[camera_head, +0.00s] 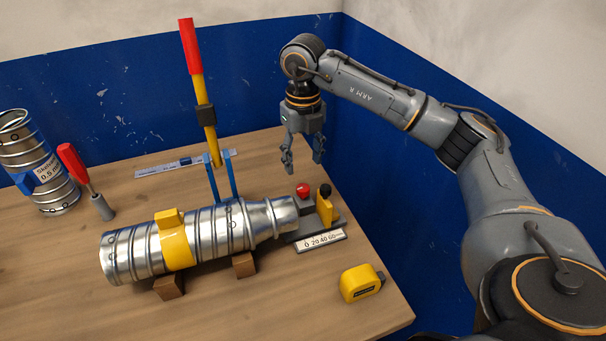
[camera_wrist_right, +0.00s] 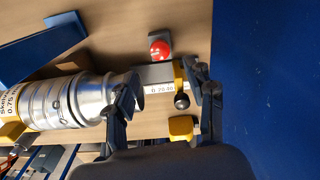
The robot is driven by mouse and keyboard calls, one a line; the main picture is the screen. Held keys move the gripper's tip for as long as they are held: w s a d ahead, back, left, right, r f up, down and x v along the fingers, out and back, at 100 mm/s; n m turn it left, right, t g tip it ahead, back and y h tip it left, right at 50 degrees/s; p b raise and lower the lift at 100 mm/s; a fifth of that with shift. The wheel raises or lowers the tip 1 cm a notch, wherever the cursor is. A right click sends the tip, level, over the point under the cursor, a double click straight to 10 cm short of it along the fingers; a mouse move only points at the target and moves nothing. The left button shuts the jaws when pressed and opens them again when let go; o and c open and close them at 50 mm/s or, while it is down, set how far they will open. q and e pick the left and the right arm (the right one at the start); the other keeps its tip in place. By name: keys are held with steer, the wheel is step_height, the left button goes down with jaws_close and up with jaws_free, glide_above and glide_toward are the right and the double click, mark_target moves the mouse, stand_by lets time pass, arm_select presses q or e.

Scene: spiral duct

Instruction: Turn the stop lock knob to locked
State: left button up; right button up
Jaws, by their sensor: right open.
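A yellow stop (camera_head: 325,208) with a black knob (camera_head: 325,190) on top stands at the right end of the duct. In the right wrist view the black knob (camera_wrist_right: 182,101) shows beside the yellow stop (camera_wrist_right: 179,75). A red knob (camera_head: 303,189) sits just left of it and also shows in the wrist view (camera_wrist_right: 159,49). I cannot tell which is the lock knob or its setting. My right gripper (camera_head: 303,163) is open and empty, pointing down above and behind the knobs; its fingers (camera_wrist_right: 165,88) are spread. My left gripper is not in view.
A metal spiral duct (camera_head: 205,235) with a yellow clamp (camera_head: 176,245) lies on wooden blocks. A tall red-tipped lever (camera_head: 199,90) stands behind it. A scale plate (camera_head: 320,241) and a tape measure (camera_head: 360,283) are in front of the stop. A blue wall (camera_head: 400,170) is close right.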

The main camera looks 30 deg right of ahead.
step_height(320, 180, up, 4)
steer(key=shift+r, duration=0.1)
steer(key=shift+r, duration=0.1)
stand_by(0.5)
